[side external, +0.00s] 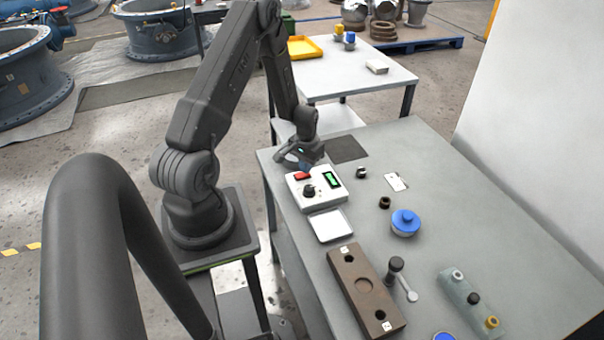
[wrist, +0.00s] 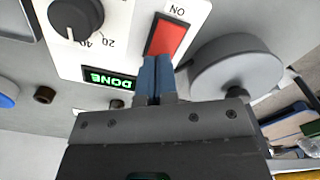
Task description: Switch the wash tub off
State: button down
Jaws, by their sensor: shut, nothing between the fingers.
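A white control box (side external: 322,199) sits on the grey table. It carries a red switch (side external: 302,176), a dark knob (side external: 309,190) and a lit green display (side external: 333,180). In the wrist view the display (wrist: 108,78) reads DONE, and ON is printed beside the far end of the red switch (wrist: 167,38). My gripper (side external: 305,168) is over the box's back edge. Its blue fingers (wrist: 157,62) are together and empty, at the near end of the switch. I cannot tell whether they touch it. They hide part of that end.
A round grey body (wrist: 238,72) stands close beside the box in the wrist view. A white square plate (side external: 331,226), a brown block (side external: 366,290), a blue-topped round part (side external: 405,222) and a black-knobbed lever (side external: 397,275) lie on the table.

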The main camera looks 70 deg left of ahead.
jog(key=shift+f, duration=0.5)
jog(key=shift+r, duration=3.5)
jog(key=w+d+r+m+t+y, duration=0.1)
jog(key=d+r, duration=0.6)
jog(key=r, duration=0.3)
jog(key=w+d+r+m+t, duration=0.1)
jog(key=d+r+m, duration=0.1)
jog(key=d+r, duration=0.6)
jog(key=s+d+r+m+t+h, duration=0.1)
jog(key=s+d+r+m+t, duration=0.2)
jog(key=s+d+r, duration=0.8)
jog(key=shift+s+d+t, duration=0.3)
jog(key=shift+s+d, duration=0.65)
jog(key=shift+d, duration=0.25)
